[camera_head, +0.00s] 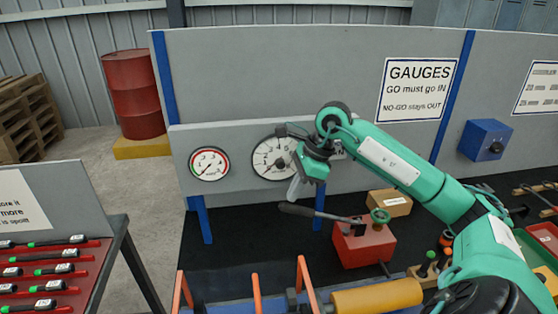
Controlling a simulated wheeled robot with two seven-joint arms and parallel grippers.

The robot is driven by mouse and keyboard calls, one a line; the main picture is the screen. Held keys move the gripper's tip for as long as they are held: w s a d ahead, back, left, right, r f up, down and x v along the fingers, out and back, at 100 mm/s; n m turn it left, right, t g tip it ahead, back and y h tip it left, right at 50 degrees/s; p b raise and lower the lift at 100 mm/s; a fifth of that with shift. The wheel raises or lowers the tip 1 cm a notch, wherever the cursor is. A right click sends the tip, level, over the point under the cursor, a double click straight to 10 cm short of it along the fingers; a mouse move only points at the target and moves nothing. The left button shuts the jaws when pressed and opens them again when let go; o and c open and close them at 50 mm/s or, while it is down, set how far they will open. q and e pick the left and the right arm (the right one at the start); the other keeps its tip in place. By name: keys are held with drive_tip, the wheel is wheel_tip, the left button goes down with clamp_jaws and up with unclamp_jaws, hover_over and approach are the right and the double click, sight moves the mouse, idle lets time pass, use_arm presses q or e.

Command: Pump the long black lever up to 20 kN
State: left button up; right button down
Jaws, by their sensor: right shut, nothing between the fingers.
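The long black lever (318,213) sticks out to the left from the red pump box (363,246), nearly level, its thick grip end at the left. A small green handwheel (380,215) sits on top of the box. My right gripper (294,188) is shut and empty, pointing down just above the lever's grip end; whether it touches the lever I cannot tell. A large white gauge (266,162) on the grey panel is partly hidden by my right gripper, so its reading is unclear. A smaller gauge (209,164) with a coloured rim is left of it. My left gripper is not in view.
A cardboard box (390,202) stands behind the pump. A yellow cylinder (376,297) and orange posts (304,279) are in front. A blue box (485,140) hangs on the wall at right. A rack of tools (45,275) is at left. The black bench left of the pump is clear.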

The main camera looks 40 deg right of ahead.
sight(288, 204)
drive_tip(key=shift+f, duration=0.1)
idle(0.5)
drive_tip(key=shift+w+a+f+b, duration=0.15)
drive_tip(key=shift+a+f+b, duration=0.1)
drive_tip(key=shift+f+b, duration=0.3)
drive_tip(key=shift+w+a+f+b, duration=0.1)
drive_tip(key=shift+a+f+b, duration=0.15)
drive_tip(key=shift+f+b, duration=0.35)
drive_tip(key=shift+f, duration=0.15)
drive_tip(key=shift+w+a+f+b, duration=0.15)
drive_tip(key=shift+a+f+b, duration=0.05)
drive_tip(key=shift+f+b, duration=0.3)
drive_tip(key=shift+f, duration=0.1)
drive_tip(key=shift+w+a+f+b, duration=0.1)
drive_tip(key=shift+a+f+b, duration=0.1)
drive_tip(key=shift+f+b, duration=0.4)
